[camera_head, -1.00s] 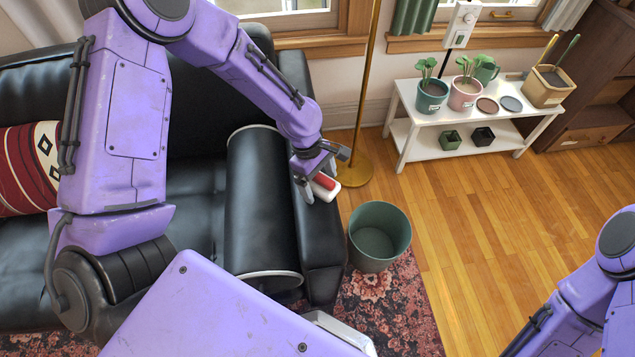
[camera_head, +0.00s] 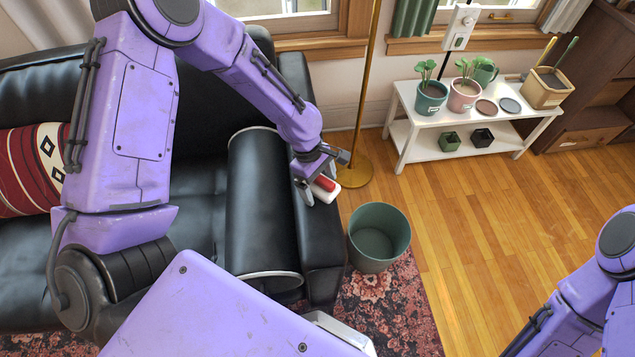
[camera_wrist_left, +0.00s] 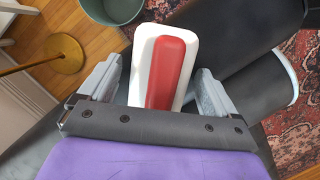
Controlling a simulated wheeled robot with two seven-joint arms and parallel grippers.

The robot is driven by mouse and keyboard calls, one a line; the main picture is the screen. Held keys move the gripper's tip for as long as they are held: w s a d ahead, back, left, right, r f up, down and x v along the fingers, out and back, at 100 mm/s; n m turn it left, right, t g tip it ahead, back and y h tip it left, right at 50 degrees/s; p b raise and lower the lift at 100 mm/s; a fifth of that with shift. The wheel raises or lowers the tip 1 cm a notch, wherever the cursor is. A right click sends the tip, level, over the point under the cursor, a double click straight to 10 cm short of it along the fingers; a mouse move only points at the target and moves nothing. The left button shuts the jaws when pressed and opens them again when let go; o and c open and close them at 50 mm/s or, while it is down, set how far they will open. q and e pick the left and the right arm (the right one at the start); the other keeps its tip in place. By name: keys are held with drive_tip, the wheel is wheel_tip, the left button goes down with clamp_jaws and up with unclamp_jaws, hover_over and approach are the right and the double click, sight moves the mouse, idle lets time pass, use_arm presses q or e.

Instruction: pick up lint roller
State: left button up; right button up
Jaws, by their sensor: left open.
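The lint roller (camera_head: 325,188) has a red handle and a white body and lies on the black sofa's right armrest. In the left wrist view the lint roller (camera_wrist_left: 170,72) lies between the two grey fingers, with a gap on each side. My left gripper (camera_head: 314,188) is over the armrest, open around the roller; its fingers (camera_wrist_left: 157,92) show apart in the wrist view. The roller's near end is hidden behind the gripper's palm edge. My right arm shows at the lower right, but its gripper is out of view.
A green bin (camera_head: 379,238) stands on the floor right of the armrest. A black bolster (camera_head: 262,205) lies on the sofa left of it. A brass lamp stand (camera_head: 354,172) rises behind the armrest. A white plant bench (camera_head: 405,106) stands farther back. Wooden floor is clear at right.

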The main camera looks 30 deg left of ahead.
sight(320, 179)
use_arm(q)
drive_tip(key=c, duration=1.2)
drive_tip(key=shift+b, duration=0.3)
drive_tip(key=shift+c, duration=0.2)
drive_tip(key=shift+r, duration=0.3)
drive_tip(key=r, duration=0.4)
drive_tip(key=shift+s+r+p, duration=0.15)
drive_tip(key=shift+s+p, duration=0.05)
drive_tip(key=shift+p, duration=0.15)
drive_tip(key=s+r+p, duration=0.6)
drive_tip(key=s+r, duration=0.2)
drive_tip(key=s, duration=0.5)
drive_tip(key=shift+s+a+r+p, duration=0.25)
drive_tip(key=shift+r+p, duration=0.05)
drive_tip(key=shift+r, duration=0.1)
